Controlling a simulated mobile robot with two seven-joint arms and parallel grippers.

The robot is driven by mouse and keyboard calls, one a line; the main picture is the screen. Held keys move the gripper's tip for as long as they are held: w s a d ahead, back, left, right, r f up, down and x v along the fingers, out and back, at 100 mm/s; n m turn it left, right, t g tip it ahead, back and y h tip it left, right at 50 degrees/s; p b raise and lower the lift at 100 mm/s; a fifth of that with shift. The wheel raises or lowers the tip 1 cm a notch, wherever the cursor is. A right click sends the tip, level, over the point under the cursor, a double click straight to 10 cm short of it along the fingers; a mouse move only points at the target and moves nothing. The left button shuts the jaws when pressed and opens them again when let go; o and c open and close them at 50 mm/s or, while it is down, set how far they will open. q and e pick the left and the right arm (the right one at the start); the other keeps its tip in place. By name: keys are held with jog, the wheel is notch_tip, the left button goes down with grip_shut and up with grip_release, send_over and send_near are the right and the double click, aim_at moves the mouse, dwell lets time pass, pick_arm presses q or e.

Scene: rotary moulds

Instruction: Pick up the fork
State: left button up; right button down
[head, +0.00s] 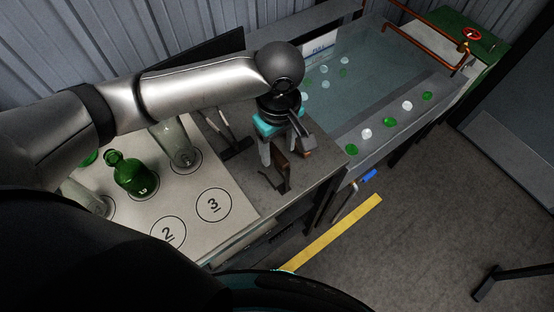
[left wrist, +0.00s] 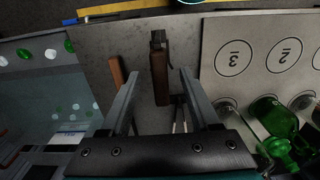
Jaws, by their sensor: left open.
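A tool with a brown handle and a dark end lies on the grey worktop; I take it for the fork (left wrist: 160,78). In the left wrist view its handle lies between my open fingers, apart from both. Thin metal prongs show just below it; I cannot tell whether they belong to it. In the head view the brown handle (head: 281,174) shows below my left gripper (head: 274,160). My left gripper is open and empty, pointing down over the worktop, and it also shows in the left wrist view (left wrist: 157,82). My right gripper is not in view.
A second brown piece (left wrist: 116,71) lies beside the left finger in the wrist view. A pale board (head: 190,220) with numbered circles holds green and clear bottles. A water tank (head: 385,70) with green and clear discs stands at the back right. The floor is open at right.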

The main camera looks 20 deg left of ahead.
pick_arm(q)
notch_tip(320, 180, down, 2)
jog(key=shift+f, duration=0.1)
notch_tip(320, 180, down, 4)
jog(key=shift+a+r+b, duration=0.1)
jog(key=shift+r+b, duration=0.15)
jog(key=shift+b, duration=0.05)
jog(key=shift+f, duration=0.2)
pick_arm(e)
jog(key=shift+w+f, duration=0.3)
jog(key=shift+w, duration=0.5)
pick_arm(q)
jog(key=shift+c, duration=0.2)
grip_shut()
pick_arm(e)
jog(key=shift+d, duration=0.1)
pick_arm(q)
jog(key=shift+w, duration=0.1)
